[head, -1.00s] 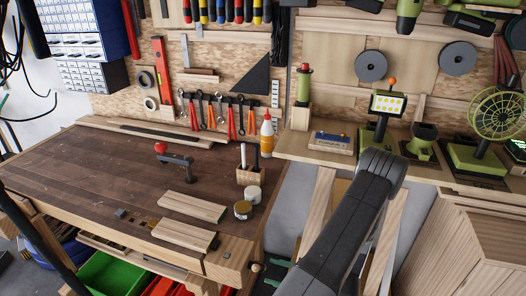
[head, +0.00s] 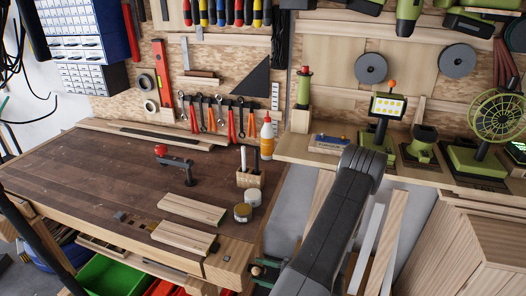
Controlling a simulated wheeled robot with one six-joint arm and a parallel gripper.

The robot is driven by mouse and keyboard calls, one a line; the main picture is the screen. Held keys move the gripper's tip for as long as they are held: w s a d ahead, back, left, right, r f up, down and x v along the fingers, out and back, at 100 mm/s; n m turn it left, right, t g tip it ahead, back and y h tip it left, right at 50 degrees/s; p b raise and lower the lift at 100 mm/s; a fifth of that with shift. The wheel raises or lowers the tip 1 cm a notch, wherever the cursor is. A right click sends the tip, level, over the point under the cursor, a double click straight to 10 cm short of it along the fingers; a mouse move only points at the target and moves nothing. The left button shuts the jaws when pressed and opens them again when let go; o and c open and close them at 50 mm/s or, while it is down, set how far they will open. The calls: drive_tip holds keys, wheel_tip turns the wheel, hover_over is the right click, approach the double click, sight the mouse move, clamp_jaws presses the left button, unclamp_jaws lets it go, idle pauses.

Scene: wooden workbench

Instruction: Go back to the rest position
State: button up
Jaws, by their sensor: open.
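My arm's dark grey link rises from the bottom of the head view, right of the workbench (head: 90,185), and bends at the top in front of the shelf (head: 285,152). I do not see my gripper's fingers in this view. Small dark green parts show low beside the bench's front right corner, left of my arm; I cannot tell what they are. No held object is visible.
A work light (head: 388,105) and green fan (head: 497,115) stand right.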

drive_tip(key=n+b, duration=0.1)
drive_tip(key=n, duration=0.3)
drive_tip(key=shift+n, duration=0.4)
drive_tip(key=shift+n+b, duration=0.3)
drive_tip(key=shift+n, duration=0.7)
drive_tip(key=shift+r, duration=0.1)
